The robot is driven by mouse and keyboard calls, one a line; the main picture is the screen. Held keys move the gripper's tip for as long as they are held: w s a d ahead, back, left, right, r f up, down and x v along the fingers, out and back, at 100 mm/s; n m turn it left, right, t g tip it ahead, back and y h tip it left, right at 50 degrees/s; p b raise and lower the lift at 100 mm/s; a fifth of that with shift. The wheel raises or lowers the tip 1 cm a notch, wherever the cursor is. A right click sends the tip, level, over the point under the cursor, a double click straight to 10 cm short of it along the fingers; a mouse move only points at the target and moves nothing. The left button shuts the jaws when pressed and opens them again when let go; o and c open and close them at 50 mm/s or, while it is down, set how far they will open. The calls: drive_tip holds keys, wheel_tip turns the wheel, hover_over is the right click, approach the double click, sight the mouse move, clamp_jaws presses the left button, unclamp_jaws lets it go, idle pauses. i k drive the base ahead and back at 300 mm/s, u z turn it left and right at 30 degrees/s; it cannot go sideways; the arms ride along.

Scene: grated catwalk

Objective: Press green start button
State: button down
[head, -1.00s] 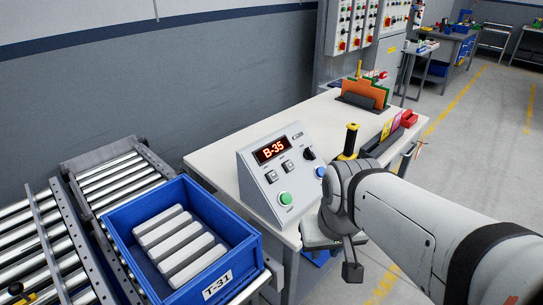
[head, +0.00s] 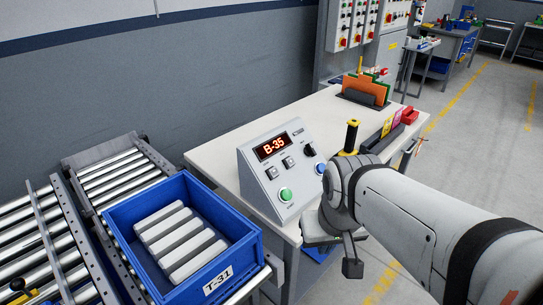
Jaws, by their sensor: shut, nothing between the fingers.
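The green button (head: 286,195) is on the lower front of a grey sloped control box (head: 263,185) on the table, and it is lit up and unobstructed. The box has a red B-35 display (head: 272,147), two small square switches, a black knob (head: 309,150) and a blue button (head: 320,168) partly beside my arm. My gripper (head: 352,266) hangs from my arm at the right, below and right of the green button and apart from it. Its fingers show only in part, are small and dark, and look shut and empty.
A blue crate (head: 240,283) marked T-31 holds several grey bars on the roller conveyor (head: 40,235) at left. A yellow-and-black upright item (head: 350,137) and file holders (head: 365,92) are on the white table (head: 215,160). Open floor lies to the right.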

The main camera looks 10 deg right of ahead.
sight(286, 195)
drive_tip(key=z, duration=1.2)
drive_tip(key=k, duration=1.4)
drive_tip(key=u, duration=0.6)
drive_tip(key=i, duration=1)
drive_tip(key=u, duration=0.05)
